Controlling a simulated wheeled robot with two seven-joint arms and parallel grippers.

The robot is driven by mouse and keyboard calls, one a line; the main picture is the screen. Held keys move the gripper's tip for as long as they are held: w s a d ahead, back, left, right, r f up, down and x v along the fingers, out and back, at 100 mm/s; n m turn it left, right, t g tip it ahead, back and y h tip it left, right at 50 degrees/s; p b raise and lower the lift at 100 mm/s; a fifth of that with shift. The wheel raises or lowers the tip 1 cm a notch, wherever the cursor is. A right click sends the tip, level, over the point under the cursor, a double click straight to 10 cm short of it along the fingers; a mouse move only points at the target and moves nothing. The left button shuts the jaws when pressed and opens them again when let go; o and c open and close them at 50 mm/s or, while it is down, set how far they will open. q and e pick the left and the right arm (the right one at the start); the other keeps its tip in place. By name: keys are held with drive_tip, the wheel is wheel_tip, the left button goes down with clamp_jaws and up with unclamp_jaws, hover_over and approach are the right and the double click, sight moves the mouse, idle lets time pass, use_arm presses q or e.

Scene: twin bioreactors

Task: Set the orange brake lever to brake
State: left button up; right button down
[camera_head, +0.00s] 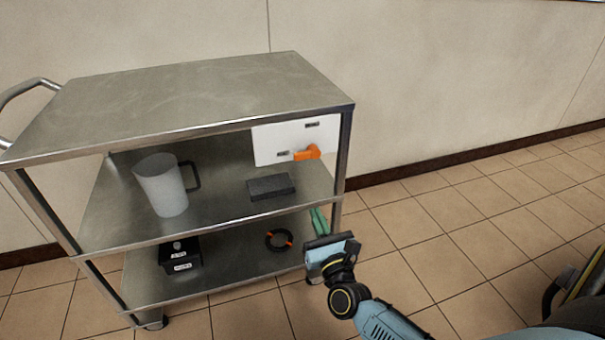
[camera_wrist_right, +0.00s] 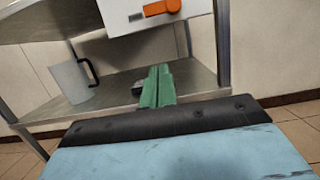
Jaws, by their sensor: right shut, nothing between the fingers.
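The orange brake lever (camera_head: 307,153) sits on a white panel (camera_head: 270,146) at the right end of the cart, under its top shelf. In the head view it points right and slightly up from its pivot. In the right wrist view the lever (camera_wrist_right: 161,8) is at the top, on the white panel (camera_wrist_right: 118,20). My right gripper (camera_head: 318,216) has green fingers and is below the lever, by the cart's right front post, apart from the lever. The green fingers (camera_wrist_right: 157,84) are shut with nothing between them. My left gripper is not in view.
The metal cart (camera_head: 200,90) has three shelves. A white jug (camera_head: 163,186) and a dark block (camera_head: 271,187) are on the middle shelf. A black box (camera_head: 180,257) and a black ring (camera_head: 279,240) lie on the bottom shelf.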

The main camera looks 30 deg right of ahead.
sight(306, 153)
drive_tip(key=shift+w, duration=0.1)
